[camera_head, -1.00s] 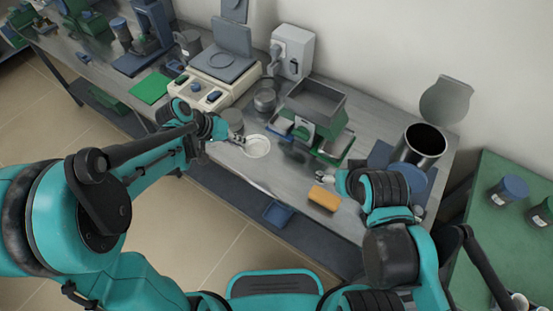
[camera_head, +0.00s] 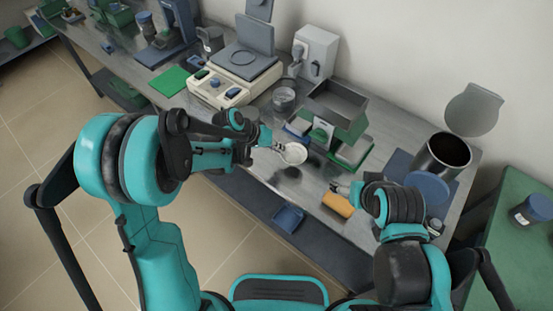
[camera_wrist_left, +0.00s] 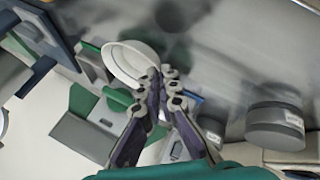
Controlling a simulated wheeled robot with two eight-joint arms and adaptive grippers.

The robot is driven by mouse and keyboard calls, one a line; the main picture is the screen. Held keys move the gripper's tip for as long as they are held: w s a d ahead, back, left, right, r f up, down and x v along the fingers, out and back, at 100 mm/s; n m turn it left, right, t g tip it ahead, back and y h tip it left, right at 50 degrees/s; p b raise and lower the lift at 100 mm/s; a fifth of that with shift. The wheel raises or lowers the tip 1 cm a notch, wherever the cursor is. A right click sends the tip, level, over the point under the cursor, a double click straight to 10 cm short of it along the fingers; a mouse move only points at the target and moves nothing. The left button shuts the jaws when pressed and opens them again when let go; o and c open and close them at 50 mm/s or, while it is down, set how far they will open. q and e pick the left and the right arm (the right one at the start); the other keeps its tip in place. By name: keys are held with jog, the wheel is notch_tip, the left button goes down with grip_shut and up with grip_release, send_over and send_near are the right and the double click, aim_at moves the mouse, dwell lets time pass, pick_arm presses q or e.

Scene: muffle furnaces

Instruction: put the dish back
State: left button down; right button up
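The dish (camera_head: 293,153) is a shallow, round white dish. My left gripper (camera_head: 278,145) is shut on its near rim, and the dish hangs over the metal bench with a dark shadow below it. In the left wrist view, the dish (camera_wrist_left: 132,64) sits at the fingertips (camera_wrist_left: 160,82), which pinch its rim from one side. My right gripper (camera_head: 343,188) is low over the bench beside an orange block (camera_head: 337,205). Its fingers are too small and partly hidden to tell whether they are open.
A green and grey apparatus with a hopper (camera_head: 336,108) stands just behind the dish. A balance (camera_head: 235,75) and a grey jar (camera_head: 284,100) stand to the left. A metal cylinder (camera_head: 442,155) is at the right. A blue tray (camera_head: 288,218) is near the front edge.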

aim_at(276, 163)
pick_arm(q)
jog(key=shift+w+a+f, duration=0.25)
jog(key=shift+a+f, duration=0.2)
jog(key=shift+a, duration=0.15)
jog(key=shift+f+b, duration=1)
jog(key=shift+f, duration=1)
jog(key=shift+r, duration=0.1)
jog(key=shift+f, duration=0.2)
jog(key=c, duration=1.7)
grip_release()
